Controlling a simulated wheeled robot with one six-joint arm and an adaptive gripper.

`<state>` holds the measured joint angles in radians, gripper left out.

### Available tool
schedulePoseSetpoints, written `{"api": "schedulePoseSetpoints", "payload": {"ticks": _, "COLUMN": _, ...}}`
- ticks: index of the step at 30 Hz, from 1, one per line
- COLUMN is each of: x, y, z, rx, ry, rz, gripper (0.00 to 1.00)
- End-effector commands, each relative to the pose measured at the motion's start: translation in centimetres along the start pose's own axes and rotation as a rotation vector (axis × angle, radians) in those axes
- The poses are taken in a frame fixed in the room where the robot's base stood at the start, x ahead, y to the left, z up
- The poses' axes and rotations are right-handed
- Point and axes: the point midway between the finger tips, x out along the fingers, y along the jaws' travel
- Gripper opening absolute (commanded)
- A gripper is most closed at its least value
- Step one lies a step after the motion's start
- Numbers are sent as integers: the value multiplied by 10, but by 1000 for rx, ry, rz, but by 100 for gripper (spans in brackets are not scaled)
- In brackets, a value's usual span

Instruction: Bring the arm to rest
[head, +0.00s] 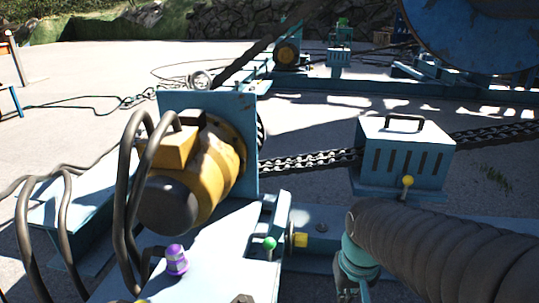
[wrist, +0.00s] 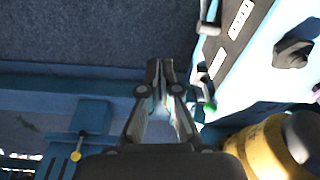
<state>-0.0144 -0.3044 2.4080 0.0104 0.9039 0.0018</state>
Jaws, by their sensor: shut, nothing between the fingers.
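My gripper (wrist: 158,66) shows in the wrist view, with its two dark fingers drawn together at the tips and nothing between them. It hangs over grey ground beside blue machinery. In the head view my arm, with a ribbed dark sleeve and a teal joint, comes in from the lower right. The gripper's fingertips cannot be made out there.
A yellow motor (head: 197,175) with thick black hoses stands on a blue frame at the left. A purple knob (head: 176,260) and a green knob (head: 269,243) stick up nearby. A blue vented box (head: 403,150) and chain (head: 310,160) lie behind. A large blue reel (head: 475,35) stands at the back right.

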Motion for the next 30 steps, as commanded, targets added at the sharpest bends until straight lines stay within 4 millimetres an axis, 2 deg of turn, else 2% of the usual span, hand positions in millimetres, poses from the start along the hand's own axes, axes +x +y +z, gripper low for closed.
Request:
{"api": "schedulePoseSetpoints", "payload": {"ticks": 1, "x": -12, "y": 1, "z": 7, "rx": -1, "ry": 38, "rz": 3, "gripper": 0}}
{"api": "schedulePoseSetpoints", "payload": {"ticks": 9, "x": -60, "y": 4, "z": 37, "rx": -1, "ry": 216, "rz": 10, "gripper": 0}}
{"api": "schedulePoseSetpoints", "payload": {"ticks": 15, "x": -91, "y": 4, "z": 44, "rx": 2, "ry": 328, "rz": 11, "gripper": 0}}
{"api": "schedulePoseSetpoints", "payload": {"ticks": 21, "x": -101, "y": 5, "z": 46, "rx": 4, "ry": 361, "rz": 11, "gripper": 0}}
{"api": "schedulePoseSetpoints", "payload": {"ticks": 30, "x": -100, "y": 5, "z": 46, "rx": 4, "ry": 358, "rz": 11, "gripper": 0}}
